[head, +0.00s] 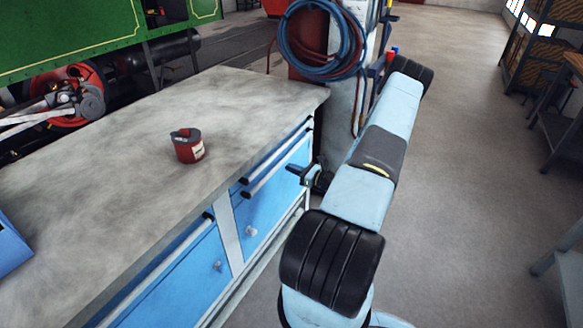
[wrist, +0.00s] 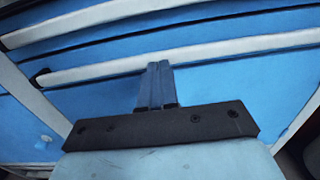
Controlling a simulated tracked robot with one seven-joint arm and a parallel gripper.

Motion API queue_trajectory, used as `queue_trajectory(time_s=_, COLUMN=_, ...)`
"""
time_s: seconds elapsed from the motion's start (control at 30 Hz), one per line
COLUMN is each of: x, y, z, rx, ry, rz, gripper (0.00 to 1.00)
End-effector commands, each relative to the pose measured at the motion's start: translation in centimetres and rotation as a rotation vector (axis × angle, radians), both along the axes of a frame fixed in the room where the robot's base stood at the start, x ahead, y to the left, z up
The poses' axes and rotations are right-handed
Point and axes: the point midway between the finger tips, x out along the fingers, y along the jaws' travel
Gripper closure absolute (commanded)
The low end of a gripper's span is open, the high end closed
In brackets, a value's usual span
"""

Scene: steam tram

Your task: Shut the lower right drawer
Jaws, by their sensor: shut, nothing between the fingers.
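The lower right drawer shows in the wrist view as a blue front with a pale bar handle (wrist: 100,72). A dark line runs above that handle; I cannot tell how far the drawer stands out. In the head view its handle end (head: 246,195) shows just below the upper drawer's handle (head: 280,153). My gripper (head: 293,170) is at the right part of the blue drawer fronts. In the wrist view its shut, empty fingers (wrist: 155,72) overlap the lower handle; whether they touch it is unclear. My arm hides part of the cabinet's right end.
The grey workbench top (head: 110,175) carries a red can (head: 188,146). A blue cabinet door with a round knob (head: 251,230) lies below the drawers. A coiled blue hose (head: 322,40) hangs behind the bench.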

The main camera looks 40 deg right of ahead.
Motion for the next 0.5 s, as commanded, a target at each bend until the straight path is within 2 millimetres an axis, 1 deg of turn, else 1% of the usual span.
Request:
queue_trajectory(time_s=0.03, x=-0.6, y=-0.6, z=0.0, rx=-0.002, ry=0.001, rz=-0.004, gripper=1.0)
queue_trajectory(time_s=0.3, x=-5.5, y=-3.1, z=-0.1, rx=-0.003, ry=0.003, rz=-0.007, gripper=1.0)
queue_trajectory(time_s=0.5, x=-8.3, y=-4.4, z=0.0, rx=-0.002, ry=0.002, rz=-0.008, gripper=1.0)
